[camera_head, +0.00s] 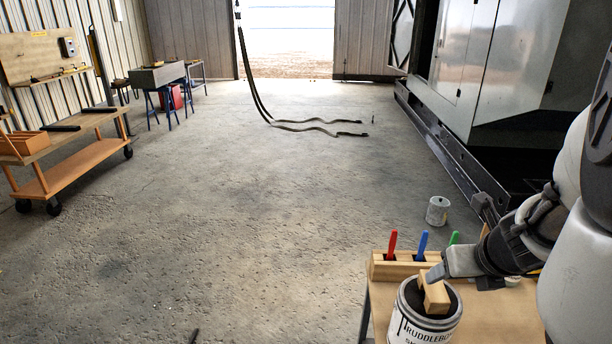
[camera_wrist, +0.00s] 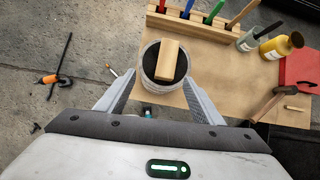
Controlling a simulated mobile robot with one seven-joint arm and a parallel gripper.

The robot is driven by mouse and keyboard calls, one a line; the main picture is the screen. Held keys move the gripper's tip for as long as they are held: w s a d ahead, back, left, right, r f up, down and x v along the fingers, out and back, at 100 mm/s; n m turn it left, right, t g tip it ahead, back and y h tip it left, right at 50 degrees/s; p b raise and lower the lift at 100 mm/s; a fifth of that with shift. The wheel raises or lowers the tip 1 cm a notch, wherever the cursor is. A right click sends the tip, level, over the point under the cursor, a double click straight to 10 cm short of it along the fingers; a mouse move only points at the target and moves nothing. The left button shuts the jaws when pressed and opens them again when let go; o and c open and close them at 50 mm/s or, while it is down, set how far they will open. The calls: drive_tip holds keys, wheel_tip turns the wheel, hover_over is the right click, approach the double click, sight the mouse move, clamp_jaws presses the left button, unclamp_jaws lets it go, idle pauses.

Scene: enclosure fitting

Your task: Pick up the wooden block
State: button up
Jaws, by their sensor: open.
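The wooden block (camera_head: 436,297) is pale and rectangular, at the top of a labelled paint can (camera_head: 408,327) at the bottom of the head view. In the wrist view the block (camera_wrist: 168,58) lies across the can's dark round top (camera_wrist: 182,65). I cannot tell whether that dark top is a lid or the can's inside. My gripper (camera_head: 438,276) is at the block in the head view. In the wrist view its two fingers are spread apart, one either side of the can, and the gripper (camera_wrist: 158,78) is open and empty. Contact with the block is not clear.
A wooden rack (camera_head: 405,267) with coloured-handled tools stands right behind the can on the workbench (camera_head: 500,317). Bottles (camera_wrist: 281,46), a hammer (camera_wrist: 262,105) and a red item (camera_wrist: 298,67) lie to the right. A grey can (camera_head: 438,211) stands on the floor beyond.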

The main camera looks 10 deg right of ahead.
drive_tip(key=b, duration=0.9)
approach(435, 286)
drive_tip(key=shift+m, duration=0.4)
drive_tip(key=f, duration=0.1)
drive_tip(key=w+f, duration=0.1)
drive_tip(key=f, duration=0.2)
drive_tip(key=shift+w+a+f, duration=0.15)
drive_tip(key=shift+w+f, duration=0.05)
drive_tip(key=shift+w, duration=0.1)
drive_tip(key=shift+w+f+b, duration=0.35)
drive_tip(key=shift+w+f, duration=0.05)
drive_tip(key=shift+w, duration=0.05)
drive_tip(key=b+x, duration=0.1)
drive_tip(key=x, duration=0.1)
drive_tip(key=d+b+x, duration=0.1)
drive_tip(key=b+x, duration=0.1)
drive_tip(key=x, duration=0.1)
drive_tip(key=shift+w+r, duration=0.15)
drive_tip(key=shift+w, duration=0.05)
drive_tip(key=shift+r, duration=0.1)
drive_tip(key=c, duration=1.2)
